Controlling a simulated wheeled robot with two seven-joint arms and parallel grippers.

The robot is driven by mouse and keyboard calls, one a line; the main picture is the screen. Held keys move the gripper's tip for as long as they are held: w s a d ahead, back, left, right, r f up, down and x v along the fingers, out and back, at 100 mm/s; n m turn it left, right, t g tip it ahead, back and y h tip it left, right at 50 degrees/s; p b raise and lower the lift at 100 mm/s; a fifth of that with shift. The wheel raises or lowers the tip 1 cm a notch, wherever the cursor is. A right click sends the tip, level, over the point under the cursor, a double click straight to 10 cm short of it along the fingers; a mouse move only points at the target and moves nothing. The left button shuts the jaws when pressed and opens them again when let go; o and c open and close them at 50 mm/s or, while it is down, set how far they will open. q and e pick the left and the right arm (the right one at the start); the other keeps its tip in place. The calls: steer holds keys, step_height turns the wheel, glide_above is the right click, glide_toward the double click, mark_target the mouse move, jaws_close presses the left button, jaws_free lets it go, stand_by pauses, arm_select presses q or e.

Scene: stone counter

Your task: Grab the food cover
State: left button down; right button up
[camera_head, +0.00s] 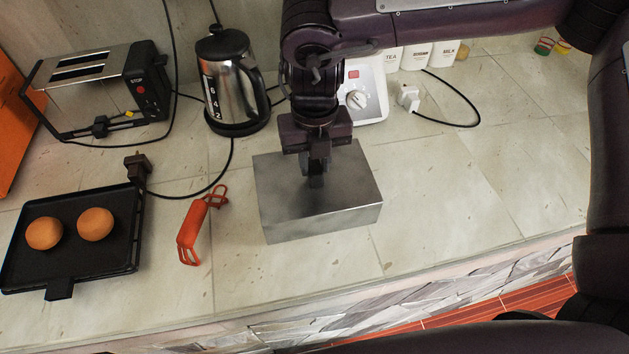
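The food cover appears to be the grey metal box-shaped cover (345,205) on the stone counter, right of centre near the front edge. My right gripper (316,178) comes down from above over the middle of its top. The dark fingertips are at or just above the top face, and they look close together. Any handle on the cover is hidden by the gripper, so I cannot tell whether the fingers hold anything. The cover looks flat on the counter. My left gripper is not in view.
A black tray (70,275) with two round buns (96,224) lies at left. A red-orange tool (194,226) lies left of the cover. A kettle (230,90), a toaster (90,95) and white canisters (443,53) stand behind. The counter right of the cover is clear.

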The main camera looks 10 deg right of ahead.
steer(key=c, duration=0.5)
jaws_close()
steer(key=shift+r, duration=0.15)
